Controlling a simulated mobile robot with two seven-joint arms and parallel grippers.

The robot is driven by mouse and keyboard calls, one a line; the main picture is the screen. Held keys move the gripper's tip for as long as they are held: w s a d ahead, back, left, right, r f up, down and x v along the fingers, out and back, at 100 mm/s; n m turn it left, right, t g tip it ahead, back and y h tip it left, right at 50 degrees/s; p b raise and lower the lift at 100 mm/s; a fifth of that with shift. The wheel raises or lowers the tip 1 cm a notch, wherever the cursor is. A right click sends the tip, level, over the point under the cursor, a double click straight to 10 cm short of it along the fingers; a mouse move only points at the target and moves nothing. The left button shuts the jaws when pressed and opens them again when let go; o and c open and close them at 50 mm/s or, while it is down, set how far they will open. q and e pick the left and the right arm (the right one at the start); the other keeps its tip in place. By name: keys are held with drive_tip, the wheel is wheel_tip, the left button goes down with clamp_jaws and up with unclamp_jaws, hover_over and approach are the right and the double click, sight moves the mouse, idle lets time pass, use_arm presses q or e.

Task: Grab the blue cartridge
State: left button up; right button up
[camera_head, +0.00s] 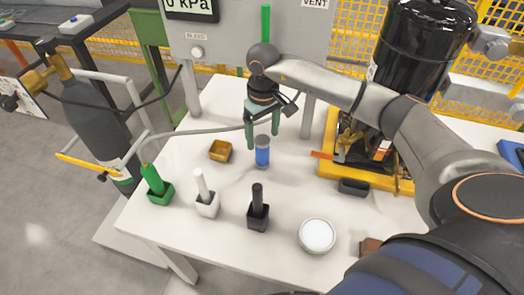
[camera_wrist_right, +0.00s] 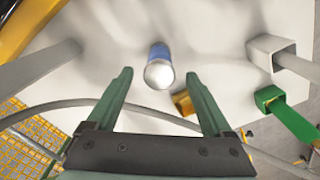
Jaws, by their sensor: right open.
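The blue cartridge (camera_head: 262,157) stands upright on the white table, with a grey cap on top. My right gripper (camera_head: 263,142) is open and points down over it, one finger on each side in the picture. In the right wrist view, the cartridge (camera_wrist_right: 160,68) shows its pale round end and blue side, lying between and partly beyond the open fingertips (camera_wrist_right: 158,74). The jaws are not closed on it; I cannot tell exactly how far the tips reach down beside it. My left gripper is not in view.
A black compressor (camera_head: 422,45) stands right. A grey hose (camera_head: 195,131) runs behind the cartridge.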

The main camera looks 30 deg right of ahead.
sight(262, 147)
drive_tip(key=shift+w+f, duration=0.15)
drive_tip(key=shift+f, duration=2.65)
drive_tip(key=shift+c, duration=0.2)
clamp_jaws()
